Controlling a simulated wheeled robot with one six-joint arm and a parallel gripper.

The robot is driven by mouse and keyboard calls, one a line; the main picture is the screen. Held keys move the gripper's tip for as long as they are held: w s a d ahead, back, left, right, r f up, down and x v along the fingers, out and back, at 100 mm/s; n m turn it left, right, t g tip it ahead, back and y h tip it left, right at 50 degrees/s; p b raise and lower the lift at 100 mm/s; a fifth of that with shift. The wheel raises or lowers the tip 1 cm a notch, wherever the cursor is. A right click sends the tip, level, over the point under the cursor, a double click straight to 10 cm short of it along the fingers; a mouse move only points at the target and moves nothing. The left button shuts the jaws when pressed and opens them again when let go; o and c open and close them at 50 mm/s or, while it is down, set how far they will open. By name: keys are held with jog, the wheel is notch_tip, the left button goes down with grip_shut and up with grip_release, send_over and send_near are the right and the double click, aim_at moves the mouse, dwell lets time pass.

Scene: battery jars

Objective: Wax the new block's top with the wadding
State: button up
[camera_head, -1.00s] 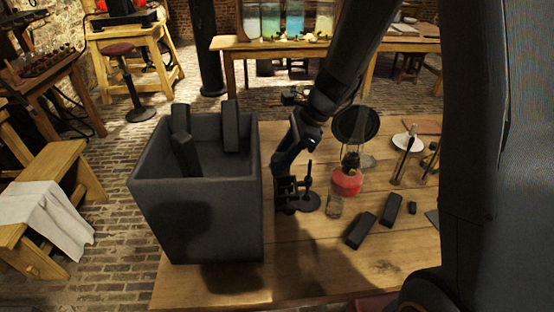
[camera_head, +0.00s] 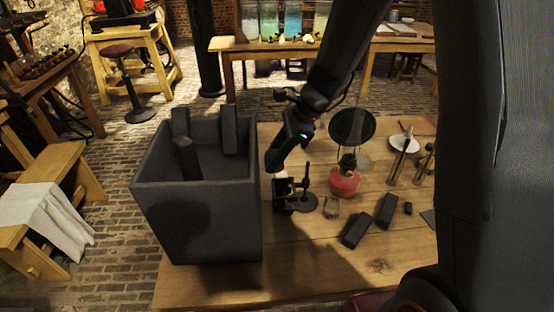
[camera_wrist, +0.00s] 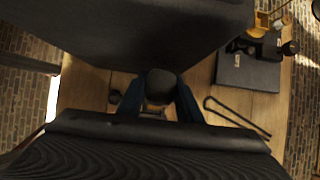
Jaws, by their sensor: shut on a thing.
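My gripper (camera_head: 277,168) is at the jar's right side, low over a small dark clamp stand (camera_head: 304,198) on the bench. It is shut on a small pale piece, seemingly the wadding (camera_head: 281,175), just below the fingertips. The wadding is close above the stand's left part; I cannot tell whether it touches. In the wrist view my blue fingers (camera_wrist: 160,100) flank a dark rounded shape. Two dark blocks (camera_head: 357,230) (camera_head: 387,210) lie on the bench. I cannot tell which block is the new one; anything in the clamp is mostly hidden.
The large open dark jar (camera_head: 205,225) with several dark bars stands close left of my gripper. A red lamp (camera_head: 344,182), a glass (camera_head: 332,207) and a round dark mirror-like disc (camera_head: 353,125) stand to the right. The bench's front (camera_head: 290,280) is clear.

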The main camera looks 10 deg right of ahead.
jog(key=shift+r+p, duration=2.4)
jog(key=shift+r, duration=0.35)
